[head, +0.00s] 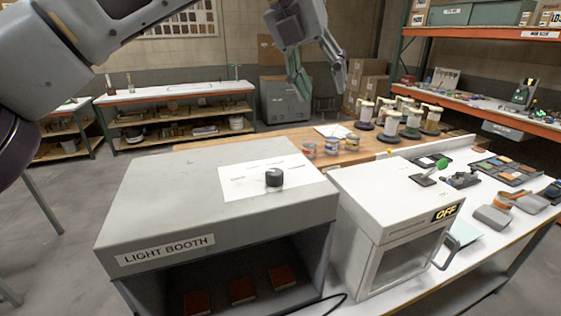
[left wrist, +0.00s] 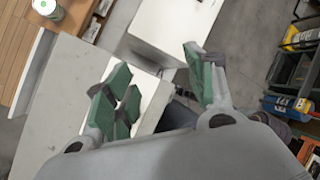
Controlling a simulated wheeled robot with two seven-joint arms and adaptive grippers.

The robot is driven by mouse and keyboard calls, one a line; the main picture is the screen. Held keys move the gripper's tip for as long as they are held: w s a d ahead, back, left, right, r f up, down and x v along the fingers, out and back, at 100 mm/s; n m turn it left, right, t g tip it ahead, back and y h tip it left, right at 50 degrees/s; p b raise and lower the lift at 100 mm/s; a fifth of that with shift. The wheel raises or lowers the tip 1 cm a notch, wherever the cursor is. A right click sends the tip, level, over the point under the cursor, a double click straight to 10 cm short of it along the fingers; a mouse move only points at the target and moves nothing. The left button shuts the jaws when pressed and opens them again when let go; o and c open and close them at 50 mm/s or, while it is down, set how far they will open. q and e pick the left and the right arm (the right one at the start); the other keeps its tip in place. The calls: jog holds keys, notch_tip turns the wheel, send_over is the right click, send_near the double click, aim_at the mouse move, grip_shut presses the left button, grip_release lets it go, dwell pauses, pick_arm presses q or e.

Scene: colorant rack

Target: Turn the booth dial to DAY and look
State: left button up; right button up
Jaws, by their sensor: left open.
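The grey light booth (head: 165,200) stands at the front with a LIGHT BOOTH label on its face. Its black dial (head: 274,177) sits on a white card (head: 245,185) on top. The card's markings are too small to read, so I cannot tell the dial's setting. Three reddish-brown panels (head: 242,291) lie inside the dim booth. My left gripper (head: 320,88) is open and empty, high above and beyond the booth, apart from the dial. In the left wrist view its green-padded fingers (left wrist: 160,88) are spread. My right gripper is not in view.
A white cabinet (head: 357,215) marked OFF stands right of the booth. Small cans (head: 331,147) and several capped jars (head: 410,120) stand behind on the wooden bench. A loaded orange-edged shelf (head: 480,115) is at right. The booth top around the card is clear.

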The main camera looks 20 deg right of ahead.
pick_arm(q)
jog(key=a+f+n+y, duration=0.1)
jog(key=a+f+y, duration=0.15)
jog(key=a, duration=0.25)
jog(key=n+y, duration=0.3)
send_over(275, 171)
jog(key=shift+w+a, duration=0.2)
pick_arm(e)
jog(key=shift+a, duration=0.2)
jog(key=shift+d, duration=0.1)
pick_arm(q)
jog(key=shift+f, duration=0.1)
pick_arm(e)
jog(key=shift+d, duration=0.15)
pick_arm(q)
jog(key=shift+g, duration=0.3)
notch_tip(275, 171, down, 11)
jog(key=shift+d+f, duration=0.1)
jog(key=shift+f, duration=0.1)
jog(key=shift+s+f, duration=0.1)
jog(key=shift+f, duration=1)
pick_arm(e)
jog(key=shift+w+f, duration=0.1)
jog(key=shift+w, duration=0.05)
pick_arm(q)
jog(key=shift+c, duration=0.5)
